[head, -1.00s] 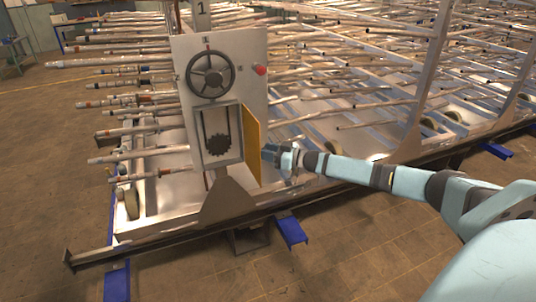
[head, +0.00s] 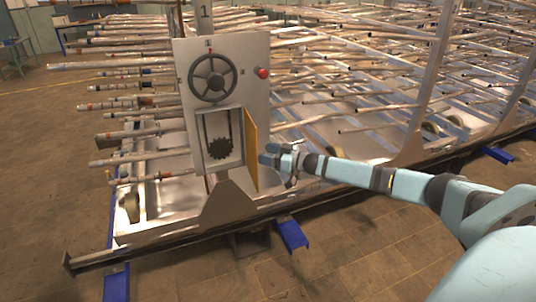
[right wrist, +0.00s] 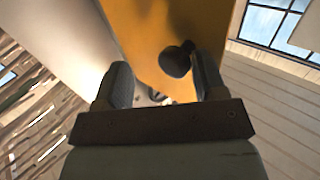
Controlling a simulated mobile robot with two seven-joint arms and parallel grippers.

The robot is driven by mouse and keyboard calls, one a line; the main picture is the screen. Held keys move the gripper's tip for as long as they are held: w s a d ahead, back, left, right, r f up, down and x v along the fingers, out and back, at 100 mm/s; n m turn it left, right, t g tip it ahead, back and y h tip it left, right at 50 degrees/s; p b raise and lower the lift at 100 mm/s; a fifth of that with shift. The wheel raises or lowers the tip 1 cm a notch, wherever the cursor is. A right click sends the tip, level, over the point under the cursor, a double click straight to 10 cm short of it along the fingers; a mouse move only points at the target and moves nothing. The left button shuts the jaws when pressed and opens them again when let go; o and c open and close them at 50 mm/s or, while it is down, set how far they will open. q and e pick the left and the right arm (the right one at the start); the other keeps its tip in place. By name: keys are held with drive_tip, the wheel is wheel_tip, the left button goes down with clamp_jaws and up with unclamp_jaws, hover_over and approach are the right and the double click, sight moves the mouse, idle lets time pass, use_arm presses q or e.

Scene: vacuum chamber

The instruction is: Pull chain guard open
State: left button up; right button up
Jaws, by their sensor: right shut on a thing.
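The yellow chain guard (head: 252,150) stands out from the right side of a framed opening in the grey panel, swung open and seen nearly edge-on. A dark toothed sprocket (head: 220,147) and a chain show in the opening. My right gripper (head: 268,155) is at the guard's right face. In the right wrist view the guard (right wrist: 160,28) is orange-yellow and carries a dark round knob (right wrist: 176,62). My right gripper (right wrist: 163,82) has one finger on either side of the guard's end and is shut on the guard; the exact contact is partly hidden. My left gripper is not in view.
Above the opening are a dark handwheel (head: 213,77) and a red button (head: 262,72). Many long metal tubes (head: 135,140) stick out at the left. A blue foot (head: 291,235) stands below. The floor (head: 400,260) in front is clear.

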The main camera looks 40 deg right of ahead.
drive_tip(key=shift+d, duration=0.15)
drive_tip(key=b+v, duration=0.2)
drive_tip(key=v, duration=1.1)
drive_tip(key=shift+s, duration=0.35)
